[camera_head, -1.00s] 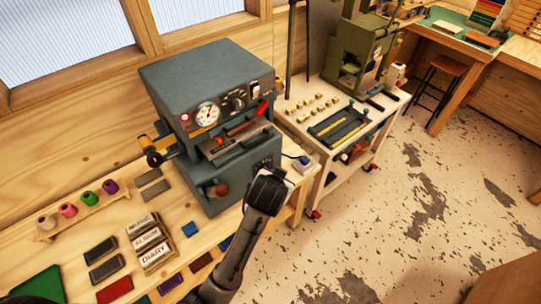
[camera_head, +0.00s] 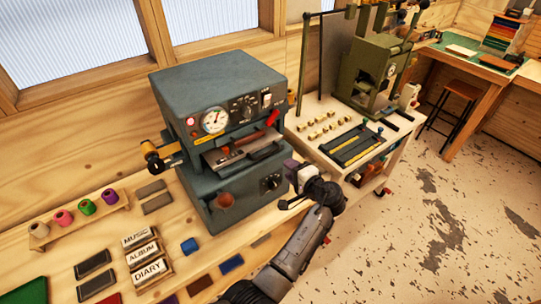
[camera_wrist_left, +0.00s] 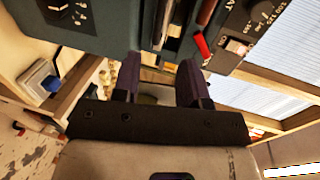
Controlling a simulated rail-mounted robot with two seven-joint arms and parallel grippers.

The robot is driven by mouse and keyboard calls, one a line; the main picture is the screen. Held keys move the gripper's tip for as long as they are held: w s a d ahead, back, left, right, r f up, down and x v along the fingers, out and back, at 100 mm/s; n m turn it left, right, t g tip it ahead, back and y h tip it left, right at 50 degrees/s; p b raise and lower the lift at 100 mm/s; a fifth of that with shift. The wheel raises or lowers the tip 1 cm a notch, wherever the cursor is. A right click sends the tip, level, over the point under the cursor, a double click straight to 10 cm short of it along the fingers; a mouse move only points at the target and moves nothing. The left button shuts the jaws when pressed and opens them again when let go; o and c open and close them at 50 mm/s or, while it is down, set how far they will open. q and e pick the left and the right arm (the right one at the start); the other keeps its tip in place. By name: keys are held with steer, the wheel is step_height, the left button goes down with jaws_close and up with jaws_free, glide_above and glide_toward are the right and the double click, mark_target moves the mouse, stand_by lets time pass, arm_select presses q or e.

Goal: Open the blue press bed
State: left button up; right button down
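The blue-grey press (camera_head: 215,95) stands on the wooden bench, with a dial, knobs and a red-handled lever (camera_head: 272,118) on its front. Its bed (camera_head: 240,150) shows in the front opening as a metal-topped slab with a dark bar along its front edge. My left gripper (camera_head: 290,186) is open and empty, just right of the press's lower front and apart from the bed. In the left wrist view my two fingers (camera_wrist_left: 158,64) stand apart, with the press front (camera_wrist_left: 110,22) beyond them. My right gripper is not in view.
Thread spools (camera_head: 86,207), labelled blocks (camera_head: 146,256) and coloured pieces lie on the bench left and in front of the press. A white cart (camera_head: 330,167) with a green machine (camera_head: 370,75) stands to the right. The floor beyond is open.

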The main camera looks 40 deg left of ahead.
arm_select(q)
steer(key=x, duration=1.1)
steer(key=shift+a, duration=0.2)
steer(key=shift+w, duration=0.1)
jaws_close()
